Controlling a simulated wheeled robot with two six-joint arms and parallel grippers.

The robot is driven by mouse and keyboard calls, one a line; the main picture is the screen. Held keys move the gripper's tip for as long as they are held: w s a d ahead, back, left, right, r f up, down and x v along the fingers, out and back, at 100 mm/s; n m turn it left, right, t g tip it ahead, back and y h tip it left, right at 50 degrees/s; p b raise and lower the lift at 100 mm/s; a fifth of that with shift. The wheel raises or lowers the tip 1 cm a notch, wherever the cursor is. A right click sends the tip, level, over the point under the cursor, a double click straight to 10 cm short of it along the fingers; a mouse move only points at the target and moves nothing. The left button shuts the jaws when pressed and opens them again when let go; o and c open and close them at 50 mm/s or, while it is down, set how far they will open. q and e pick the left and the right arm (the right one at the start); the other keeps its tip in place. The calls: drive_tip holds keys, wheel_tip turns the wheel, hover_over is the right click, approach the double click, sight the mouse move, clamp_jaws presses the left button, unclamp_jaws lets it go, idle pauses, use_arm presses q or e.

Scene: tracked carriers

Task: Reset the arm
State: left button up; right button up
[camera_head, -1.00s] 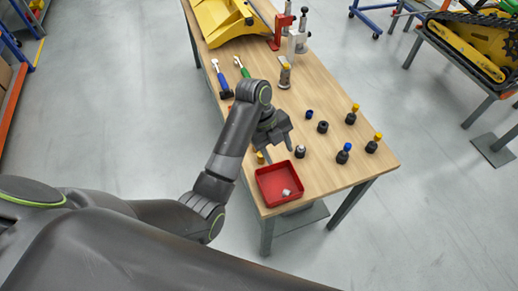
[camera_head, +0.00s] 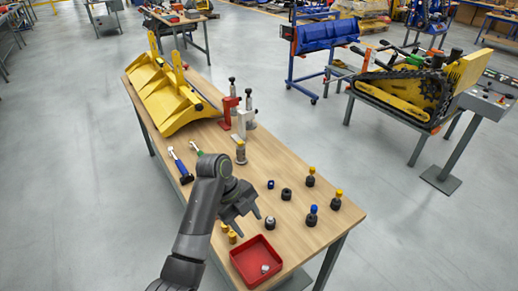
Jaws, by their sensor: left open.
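My left arm comes in from the lower left, and its dark gripper (camera_head: 247,222) is open and empty above the wooden table (camera_head: 285,160). The gripper is just behind a red tray (camera_head: 243,267) at the table's front edge. A small silver part (camera_head: 265,269) lies in the tray. A small dark-and-silver part (camera_head: 270,223) stands just right of the fingers. Two brass-coloured parts (camera_head: 231,237) stand left of the tray, below the gripper. My right gripper is out of view.
Black parts with yellow tops (camera_head: 335,203) and a blue top (camera_head: 311,218) stand at the right. Blue-handled (camera_head: 184,172) and green-handled tools lie left. A red clamp stand (camera_head: 229,110) and large yellow piece (camera_head: 172,100) are farther back. The table's middle has bare space.

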use_arm(q)
drive_tip(key=shift+a, duration=0.1)
drive_tip(key=s+a+f+n+t+y, duration=0.25)
drive_tip(key=s+a+f+n, duration=0.55)
drive_tip(key=s+a+n, duration=0.55)
drive_tip(key=s+a+r+n+t+y, duration=0.1)
drive_tip(key=s+a+n+y, duration=0.1)
drive_tip(key=s+a+n, duration=0.45)
drive_tip(key=s+a+r+n+t+y, duration=0.1)
drive_tip(key=s+a+r+n+y, duration=0.15)
drive_tip(key=s+n, duration=0.55)
wheel_tip(320, 180, down, 33)
drive_tip(key=s+a+m+g+h+b, duration=0.1)
drive_tip(key=s+a+g+b, duration=0.1)
drive_tip(key=b, duration=0.6)
drive_tip(key=s+d+f+b, duration=0.1)
drive_tip(key=s+f+b, duration=0.2)
drive_tip(key=s+f, duration=0.4)
drive_tip(key=s+d+f+b, duration=0.1)
drive_tip(key=s+f+b, duration=0.2)
drive_tip(key=s+f, duration=0.4)
wheel_tip(320, 180, down, 8)
drive_tip(key=shift+s+f+g+h, duration=0.1)
drive_tip(key=shift+s+g+h, duration=0.2)
drive_tip(key=shift+g, duration=0.05)
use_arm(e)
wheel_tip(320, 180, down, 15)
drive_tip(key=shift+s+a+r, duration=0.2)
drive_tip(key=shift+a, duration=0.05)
